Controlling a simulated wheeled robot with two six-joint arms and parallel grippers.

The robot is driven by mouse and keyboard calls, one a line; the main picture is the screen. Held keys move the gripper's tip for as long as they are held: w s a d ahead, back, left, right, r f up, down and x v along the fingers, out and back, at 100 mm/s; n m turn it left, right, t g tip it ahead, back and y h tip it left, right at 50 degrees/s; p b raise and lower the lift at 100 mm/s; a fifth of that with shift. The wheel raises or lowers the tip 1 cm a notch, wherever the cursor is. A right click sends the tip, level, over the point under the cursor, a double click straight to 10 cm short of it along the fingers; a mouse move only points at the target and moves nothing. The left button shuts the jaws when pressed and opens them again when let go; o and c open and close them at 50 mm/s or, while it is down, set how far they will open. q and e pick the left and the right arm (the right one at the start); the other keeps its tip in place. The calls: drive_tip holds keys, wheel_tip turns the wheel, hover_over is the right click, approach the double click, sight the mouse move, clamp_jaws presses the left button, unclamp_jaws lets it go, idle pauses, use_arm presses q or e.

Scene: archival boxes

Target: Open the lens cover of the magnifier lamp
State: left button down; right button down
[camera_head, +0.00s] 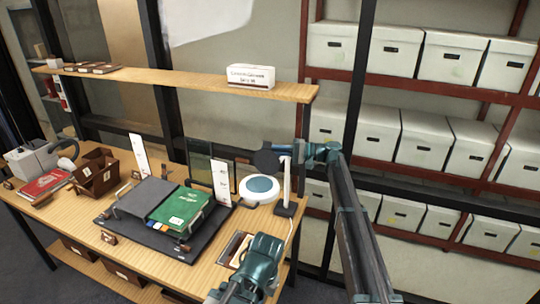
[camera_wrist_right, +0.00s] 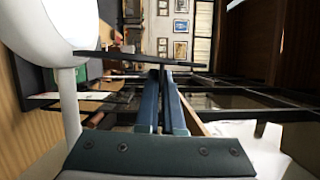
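The magnifier lamp stands at the right end of the table. Its round white head with a blue-grey lens (camera_head: 260,188) is uncovered on top, beside a white post (camera_head: 288,184). The lens cover (camera_head: 266,160), a dark disc, is raised above the far side of the head. My right gripper (camera_head: 285,149) is at the cover's upper right edge. In the right wrist view, its blue fingers (camera_wrist_right: 162,105) close around a narrow dark piece of the cover (camera_wrist_right: 140,57), which shows edge-on. The lamp head (camera_wrist_right: 48,22) is at upper left there. My left gripper's fingertips cannot be made out.
A green book (camera_head: 180,207) lies on a dark board left of the lamp, with white upright cards close by. A brown box (camera_head: 97,178) and red book (camera_head: 45,184) are farther left. A shelf (camera_head: 190,83) runs above; boxes fill the right-hand racks.

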drive_tip(key=shift+w+d+f+m+b, duration=0.15)
drive_tip(key=shift+w+f+m+b, duration=0.2)
drive_tip(key=shift+m+b, duration=0.2)
drive_tip(key=shift+w, duration=0.1)
drive_tip(key=shift+r, duration=0.1)
drive_tip(key=c, duration=1)
unclamp_jaws()
drive_tip(key=shift+c, duration=0.2)
drive_tip(key=d+f, duration=0.1)
drive_tip(key=d, duration=1.2)
drive_tip(key=shift+w+d+b, duration=0.15)
drive_tip(key=shift+d+b, duration=0.25)
drive_tip(key=shift+b, duration=0.05)
